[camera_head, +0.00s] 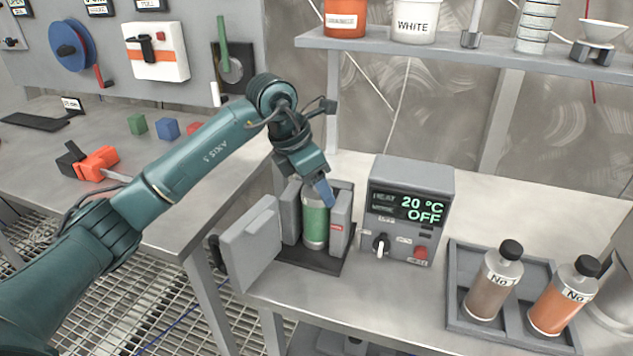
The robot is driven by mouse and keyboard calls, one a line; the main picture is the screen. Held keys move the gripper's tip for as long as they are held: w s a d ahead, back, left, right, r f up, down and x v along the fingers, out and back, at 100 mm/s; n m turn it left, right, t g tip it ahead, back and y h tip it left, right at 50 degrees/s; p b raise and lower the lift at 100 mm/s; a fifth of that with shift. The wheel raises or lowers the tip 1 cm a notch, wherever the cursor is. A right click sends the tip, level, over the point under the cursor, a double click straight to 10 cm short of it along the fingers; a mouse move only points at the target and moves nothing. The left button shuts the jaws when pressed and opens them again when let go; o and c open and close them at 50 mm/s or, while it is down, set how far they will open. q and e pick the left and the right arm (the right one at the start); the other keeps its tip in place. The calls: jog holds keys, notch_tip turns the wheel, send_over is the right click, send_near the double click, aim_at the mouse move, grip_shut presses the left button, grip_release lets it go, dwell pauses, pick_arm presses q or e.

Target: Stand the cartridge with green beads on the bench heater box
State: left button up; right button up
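The cartridge with green beads (315,221) stands upright between the grey side walls of the bench heater box (291,214), over its dark base plate. The box's grey door (250,243) is swung open to the left. My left gripper (322,192) is at the cartridge's top, with one blue finger in front of its upper right edge. The other finger is hidden, so I cannot tell whether the gripper grips the cartridge or is open around it. The cartridge's foot shows low between the walls, but its contact with the base is unclear. My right gripper is not in view.
A control unit (411,210) reading "20 °C OFF" stands close right of the box. A grey tray (456,290) with a brown bottle (492,284) and an orange bottle (562,301) is farther right. A shelf (460,56) runs above the back. The left bench holds coloured blocks (138,124).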

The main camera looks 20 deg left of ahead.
pick_arm(q)
jog(key=shift+a+r, duration=0.1)
jog(key=shift+r, duration=0.45)
jog(key=v, duration=1.1)
jog(key=shift+s+a, duration=0.1)
jog(key=shift+s, duration=0.1)
